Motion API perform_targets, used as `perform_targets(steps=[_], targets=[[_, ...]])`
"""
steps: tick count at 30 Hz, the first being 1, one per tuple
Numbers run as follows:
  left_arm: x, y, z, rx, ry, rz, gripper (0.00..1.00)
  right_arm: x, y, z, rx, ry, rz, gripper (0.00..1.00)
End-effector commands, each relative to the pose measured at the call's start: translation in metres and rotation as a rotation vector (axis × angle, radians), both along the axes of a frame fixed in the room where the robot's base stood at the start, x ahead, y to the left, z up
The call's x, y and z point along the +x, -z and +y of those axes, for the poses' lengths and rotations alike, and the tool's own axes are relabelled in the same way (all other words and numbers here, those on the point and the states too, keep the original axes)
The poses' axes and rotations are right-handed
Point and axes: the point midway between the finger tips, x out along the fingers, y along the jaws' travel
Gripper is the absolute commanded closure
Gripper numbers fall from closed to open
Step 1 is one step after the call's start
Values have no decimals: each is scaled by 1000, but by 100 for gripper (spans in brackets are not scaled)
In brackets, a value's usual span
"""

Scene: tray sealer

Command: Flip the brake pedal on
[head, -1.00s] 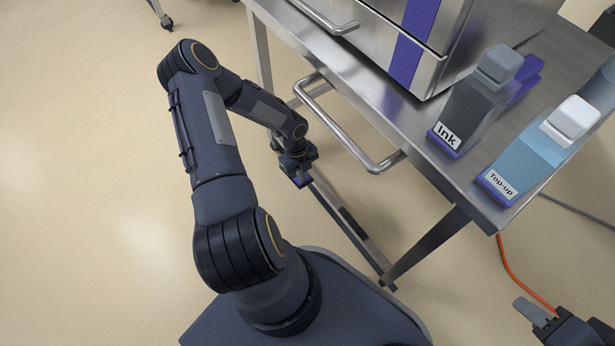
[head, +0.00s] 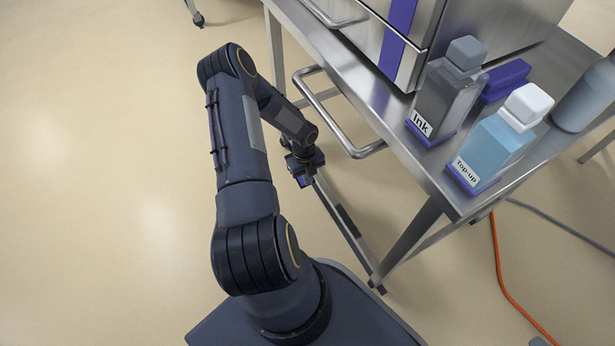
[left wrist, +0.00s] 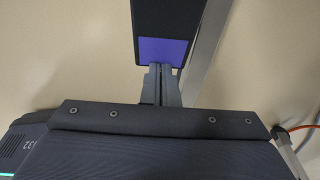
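The brake pedal (left wrist: 162,51) is a dark plate with a purple end, at the top centre of the left wrist view. My left gripper's fingers (left wrist: 162,75) look pressed together, with nothing visible between them. Their tips are at the purple end; I cannot tell whether they touch it. In the head view my left gripper (head: 303,171) is low beside the cart's bottom rail and hides most of the pedal. Only a sliver of my right gripper (head: 540,342) shows at the bottom edge.
The steel cart (head: 425,180) carries an ink bottle (head: 445,92), a top-up bottle (head: 495,145) and a grey container (head: 588,98). Its handle (head: 335,125) sticks out above my left gripper. An orange cable (head: 503,280) lies on the floor. The floor at left is clear.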

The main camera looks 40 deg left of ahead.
Motion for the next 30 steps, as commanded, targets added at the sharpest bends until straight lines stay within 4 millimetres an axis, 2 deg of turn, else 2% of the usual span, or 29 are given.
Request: perform_targets(steps=[15, 17, 27, 30], targets=[[-3, 1, -3, -7, 1, 6, 100, 0, -1, 0, 0, 0, 0, 64], [-2, -5, -2, -6, 1, 6, 100, 0, -4, 0, 0, 0, 0, 64], [2, -63, 8, 1, 0, -1, 100, 0, -31, 0, 0, 0, 0, 64], [2, -73, 9, 0, 0, 0, 100, 0, -34, 0, 0, 0, 0, 64]])
